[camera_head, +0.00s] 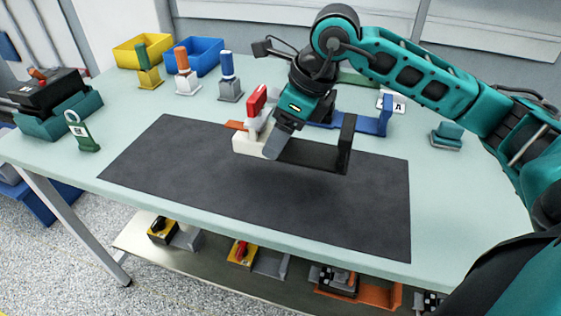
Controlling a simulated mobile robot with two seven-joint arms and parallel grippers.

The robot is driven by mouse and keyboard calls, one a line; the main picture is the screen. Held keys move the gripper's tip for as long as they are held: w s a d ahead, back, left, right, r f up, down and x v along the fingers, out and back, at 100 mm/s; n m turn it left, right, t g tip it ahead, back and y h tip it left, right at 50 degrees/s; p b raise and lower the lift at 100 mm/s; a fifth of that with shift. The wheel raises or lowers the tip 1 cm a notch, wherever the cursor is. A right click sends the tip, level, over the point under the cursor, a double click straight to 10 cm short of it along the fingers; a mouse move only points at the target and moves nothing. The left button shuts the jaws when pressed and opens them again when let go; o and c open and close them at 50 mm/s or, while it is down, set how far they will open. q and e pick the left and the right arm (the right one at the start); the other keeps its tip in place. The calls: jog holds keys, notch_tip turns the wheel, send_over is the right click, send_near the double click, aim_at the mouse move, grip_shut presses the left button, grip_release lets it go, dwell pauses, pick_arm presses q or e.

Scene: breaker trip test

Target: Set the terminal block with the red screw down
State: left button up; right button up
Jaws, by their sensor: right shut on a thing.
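The terminal block (248,143) is cream-white, with an upright red part (256,101) above it that I take for the red screw. My right gripper (276,146) is at its right side, pointing down, and is shut on it. The block is over the back part of the dark mat (200,175); I cannot tell whether it touches the mat. The gripper hides part of the block. My left gripper is not in view.
A black bracket (346,145) is just right of the gripper, and a blue bracket (386,115) is behind it. Colored-handled holders, yellow (130,52) and blue (206,55) bins stand at the back left. The mat's front is clear.

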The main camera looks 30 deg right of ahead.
aim_at(287, 150)
notch_tip(287, 150, down, 2)
jog(key=shift+f, duration=0.1)
notch_tip(287, 150, down, 4)
jog(key=shift+f+b, duration=0.15)
jog(key=shift+b, duration=0.2)
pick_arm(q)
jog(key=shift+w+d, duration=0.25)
pick_arm(e)
jog(key=shift+f, duration=0.15)
jog(key=o, duration=1.5)
jog(key=shift+c, duration=0.2)
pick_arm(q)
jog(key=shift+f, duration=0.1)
